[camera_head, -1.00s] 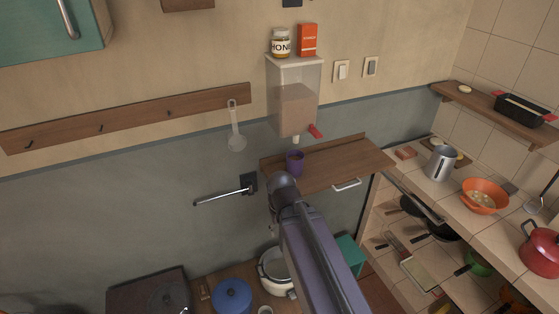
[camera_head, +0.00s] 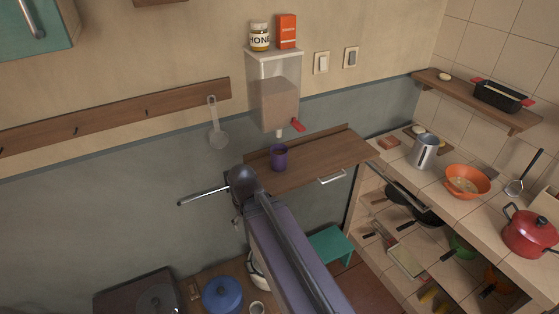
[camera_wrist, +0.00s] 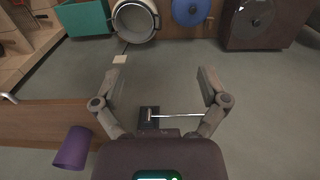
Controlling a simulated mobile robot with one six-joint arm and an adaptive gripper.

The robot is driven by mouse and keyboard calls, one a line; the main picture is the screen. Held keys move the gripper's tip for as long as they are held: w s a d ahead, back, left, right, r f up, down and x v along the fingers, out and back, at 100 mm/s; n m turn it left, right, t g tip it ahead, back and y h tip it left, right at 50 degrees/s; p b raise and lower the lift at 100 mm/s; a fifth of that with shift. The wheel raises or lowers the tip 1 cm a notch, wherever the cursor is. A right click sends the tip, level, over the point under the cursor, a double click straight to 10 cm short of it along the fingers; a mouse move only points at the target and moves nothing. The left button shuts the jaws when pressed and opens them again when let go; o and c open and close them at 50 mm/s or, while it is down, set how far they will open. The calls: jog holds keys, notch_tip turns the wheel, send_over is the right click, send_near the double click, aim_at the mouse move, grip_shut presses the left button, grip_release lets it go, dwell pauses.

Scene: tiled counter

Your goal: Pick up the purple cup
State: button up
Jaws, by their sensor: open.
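The purple cup (camera_head: 279,160) stands upright on a small wooden wall shelf (camera_head: 320,162), below the spout of a wall dispenser. It also shows in the wrist view at the lower left (camera_wrist: 73,148), beside the wooden shelf surface (camera_wrist: 45,115). My gripper (camera_wrist: 161,80) is open and empty in the wrist view, its two fingers spread wide. The cup is outside the fingers, to the left of the left finger and apart from it. In the head view my arm hides the gripper, and the end of the arm is left of and below the cup.
The dispenser (camera_head: 275,95) with a red lever hangs above the cup. A metal bar (camera_head: 203,195) sticks out from the wall left of the shelf. A tiled counter (camera_head: 440,182) with pots stands at the right. A blue lidded pot (camera_head: 222,294) is below.

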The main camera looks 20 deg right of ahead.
jog(key=n+t+h+b, duration=0.4)
jog(key=n+h+b, duration=0.7)
jog(key=n, duration=1)
send_near(273, 161)
jog(key=shift+a+f+h+p, duration=0.35)
jog(key=shift+f+h+p, duration=0.4)
jog(key=shift+h+p, duration=0.1)
jog(key=b+x, duration=0.3)
jog(key=x, duration=0.4)
jog(key=shift+w+d+f, duration=0.2)
jog(key=shift+w, duration=0.05)
jog(key=shift+w+d+f, duration=0.1)
jog(key=shift+d, duration=0.4)
